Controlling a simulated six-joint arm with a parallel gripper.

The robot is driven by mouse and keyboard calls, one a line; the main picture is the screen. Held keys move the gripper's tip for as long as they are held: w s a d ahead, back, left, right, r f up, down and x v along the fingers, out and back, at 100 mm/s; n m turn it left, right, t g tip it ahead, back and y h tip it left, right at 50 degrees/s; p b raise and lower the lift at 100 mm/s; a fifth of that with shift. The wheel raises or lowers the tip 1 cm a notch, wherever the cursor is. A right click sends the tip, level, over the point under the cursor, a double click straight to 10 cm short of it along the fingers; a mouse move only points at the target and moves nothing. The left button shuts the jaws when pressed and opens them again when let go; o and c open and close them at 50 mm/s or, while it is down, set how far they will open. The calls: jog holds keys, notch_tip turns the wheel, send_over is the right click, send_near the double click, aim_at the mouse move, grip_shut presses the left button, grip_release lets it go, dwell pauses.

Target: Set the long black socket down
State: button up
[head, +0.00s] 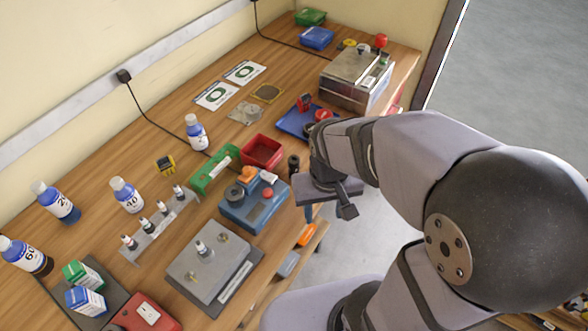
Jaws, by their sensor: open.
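A dark upright cylinder, which looks like the long black socket (294,165), stands near the front edge of the wooden bench in the head view. It is just right of the red bin (262,152). My gripper (329,210) is to the right of it, around the bench's front edge. The gripper is open, and I see nothing between its fingers. The socket's lower end is small and partly crowded by nearby things, so its exact contact with the bench is unclear.
A blue device (254,205) with an orange top stands left of my gripper. A blue tray (300,122) lies behind it. A grey plate fixture (208,268) and a rack of small bottles (160,228) stand further left. Bare wood shows around the cards at the back.

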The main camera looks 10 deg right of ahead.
aim_at(293, 162)
jog(key=w+r+b, duration=0.1)
jog(key=w, duration=0.2)
jog(key=w+a+r+m+t, duration=0.1)
jog(key=w, duration=0.1)
jog(key=w+a+r+t+h+b, duration=0.1)
jog(key=w, duration=0.2)
jog(key=shift+w+a+b, duration=0.1)
jog(key=shift+w+b, duration=0.2)
jog(key=w+a+m, duration=0.1)
jog(key=w+a+r+m+t+b, duration=0.1)
jog(key=shift+w+a+r, duration=0.1)
jog(key=shift+w+a, duration=0.1)
jog(key=shift+w, duration=0.15)
jog(key=shift+w+a+r+m, duration=0.25)
jog(key=shift+w+a+m, duration=0.1)
jog(key=shift+m, duration=0.25)
jog(key=shift+w+d+p+x, duration=0.15)
jog(key=shift+p+x, duration=0.1)
jog(key=shift+x, duration=1.55)
jog(key=shift+w+d+p+x, duration=0.15)
jog(key=shift+p+x, duration=0.1)
jog(key=shift+x, duration=1.6)
jog(key=shift+r, duration=0.15)
grip_shut()
